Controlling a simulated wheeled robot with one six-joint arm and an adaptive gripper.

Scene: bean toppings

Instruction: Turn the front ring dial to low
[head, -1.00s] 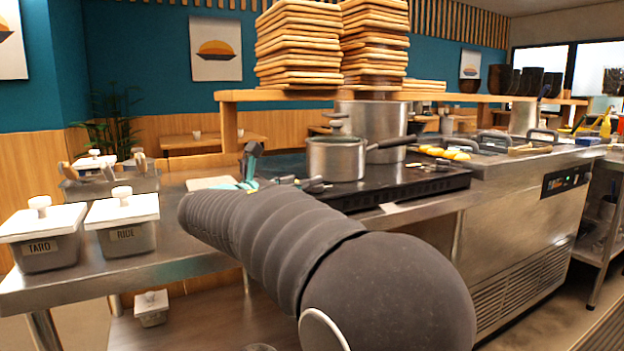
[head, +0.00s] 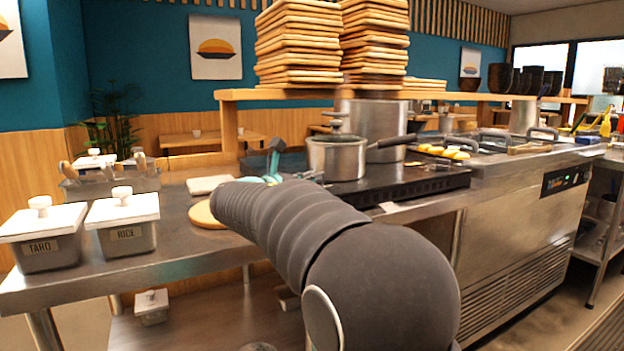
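The black cooktop (head: 448,180) sits on the steel counter in the middle of the head view. A steel saucepan (head: 338,160) with a dark handle stands on its near part, with a larger steel pot (head: 372,122) behind. I cannot make out the front ring dial; my dark arm covers the cooktop's near left edge. Of my gripper (head: 273,168), only some grey and teal parts show beyond the arm, left of the saucepan. Its fingertips and whether it touches anything are not clear.
Lidded tubs labelled TARO (head: 42,252) and RICE (head: 125,238) stand at the left. A round wooden board (head: 204,215) lies beside my arm. A wooden shelf (head: 440,96) with stacked trays spans above the cooktop. A griddle unit (head: 530,205) stands at the right.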

